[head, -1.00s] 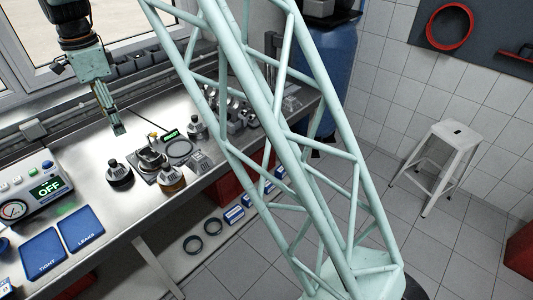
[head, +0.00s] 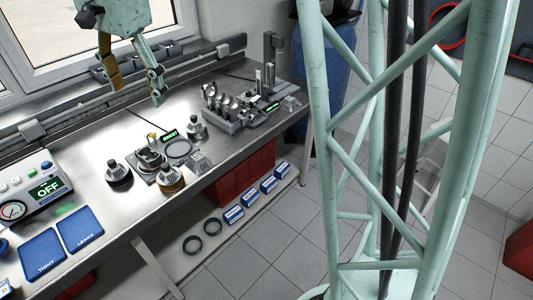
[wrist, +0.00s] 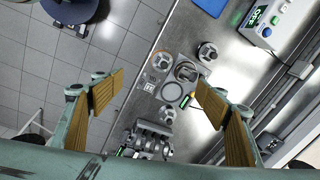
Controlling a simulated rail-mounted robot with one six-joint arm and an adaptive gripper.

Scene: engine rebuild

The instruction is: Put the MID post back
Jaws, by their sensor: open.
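My gripper (head: 136,94) hangs above the back of the steel bench, its jaws wide apart with nothing between them. In the wrist view my gripper (wrist: 160,84) is also open and empty, high over the bench. No legible label marks the MID post, so I cannot tell which part it is. A tall upright stand (head: 268,62) is at the bench's far right end, beside a grey block with several curved metal pieces (head: 224,106). This block shows in the wrist view too (wrist: 146,140).
A gauge box (head: 38,188) and blue TIGHT (head: 43,255) and LEAKS (head: 81,230) pads are left. A window and rail run behind.

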